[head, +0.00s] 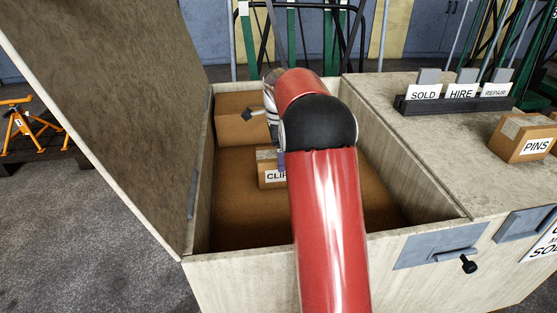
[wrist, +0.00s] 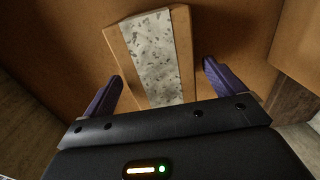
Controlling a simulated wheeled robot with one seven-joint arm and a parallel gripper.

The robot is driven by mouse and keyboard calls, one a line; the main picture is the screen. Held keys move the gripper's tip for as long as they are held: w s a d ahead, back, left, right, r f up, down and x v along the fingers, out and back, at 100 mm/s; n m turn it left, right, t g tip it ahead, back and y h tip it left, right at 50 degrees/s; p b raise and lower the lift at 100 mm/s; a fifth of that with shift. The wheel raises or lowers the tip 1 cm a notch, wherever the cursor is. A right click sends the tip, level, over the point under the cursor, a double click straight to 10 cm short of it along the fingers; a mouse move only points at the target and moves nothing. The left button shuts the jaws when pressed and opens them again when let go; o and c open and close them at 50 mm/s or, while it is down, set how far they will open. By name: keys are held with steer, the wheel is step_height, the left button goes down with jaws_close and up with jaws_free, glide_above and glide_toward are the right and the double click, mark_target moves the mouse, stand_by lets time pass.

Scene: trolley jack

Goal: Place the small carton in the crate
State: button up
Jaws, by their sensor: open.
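The small carton (head: 267,176) is brown with a white label starting "CLIP" and lies inside the open wooden crate (head: 203,225). My red arm hides its right part in the head view. In the wrist view the carton (wrist: 117,45) shows its top with a speckled grey tape strip. My gripper (wrist: 162,72) is open, with one purple finger on each side of the carton. Gaps show between the fingers and the carton. I cannot tell whether the carton rests fully on the crate floor.
A larger brown box (head: 238,128) stands in the crate's back left corner. The raised lid (head: 110,100) leans open at the left. On the bench top at right are a carton marked PINS (head: 524,140) and a sign rack (head: 455,105). Crate floor is clear at front left.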

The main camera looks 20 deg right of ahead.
step_height(320, 180, up, 8)
steer(key=shift+r+p, duration=0.2)
steer(key=shift+p, duration=0.25)
